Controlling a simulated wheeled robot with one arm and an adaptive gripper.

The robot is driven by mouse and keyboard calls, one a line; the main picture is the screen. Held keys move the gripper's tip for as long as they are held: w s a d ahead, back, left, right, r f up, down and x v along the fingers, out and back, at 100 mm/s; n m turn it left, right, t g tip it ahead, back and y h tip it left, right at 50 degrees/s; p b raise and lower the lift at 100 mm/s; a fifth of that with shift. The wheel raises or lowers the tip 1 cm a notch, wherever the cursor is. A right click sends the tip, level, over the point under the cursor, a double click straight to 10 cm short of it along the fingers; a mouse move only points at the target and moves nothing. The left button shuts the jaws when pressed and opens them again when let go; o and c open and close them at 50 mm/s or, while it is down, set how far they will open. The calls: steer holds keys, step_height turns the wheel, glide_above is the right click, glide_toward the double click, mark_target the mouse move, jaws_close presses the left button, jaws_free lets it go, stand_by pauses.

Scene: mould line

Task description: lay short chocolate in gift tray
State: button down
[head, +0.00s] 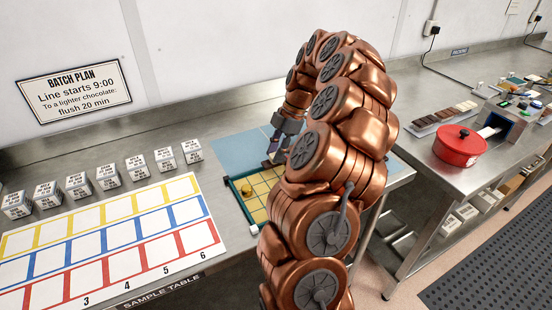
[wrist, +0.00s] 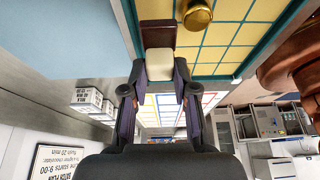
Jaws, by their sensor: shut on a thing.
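My gripper (wrist: 160,72) is shut on a small block (wrist: 159,62) with a cream face toward the wrist camera; a dark brown part (wrist: 158,34) shows just beyond it. I cannot tell whether brown and cream are one piece. The gift tray (head: 240,203) has a green rim and a yellow grid floor; its rim also shows in the wrist view (wrist: 262,52). The block is at the tray's edge, beside the grid cells; whether it touches is unclear. A round gold piece (head: 246,190) sits in one cell.
Left of the tray lies a white sheet with yellow, blue and red squares (head: 110,238), with several labelled white cubes (head: 106,177) behind it. A blue mat (head: 236,150) lies behind the tray. A red pot (head: 460,146) stands on the right bench.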

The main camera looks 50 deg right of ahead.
steer(key=shift+w, duration=0.1)
steer(key=shift+w+d, duration=0.1)
steer(key=shift+d, duration=0.1)
steer(key=shift+f+p, duration=0.95)
steer(key=shift+f, duration=0.85)
steer(key=shift+f, duration=0.15)
steer(key=c, duration=1.2)
jaws_free()
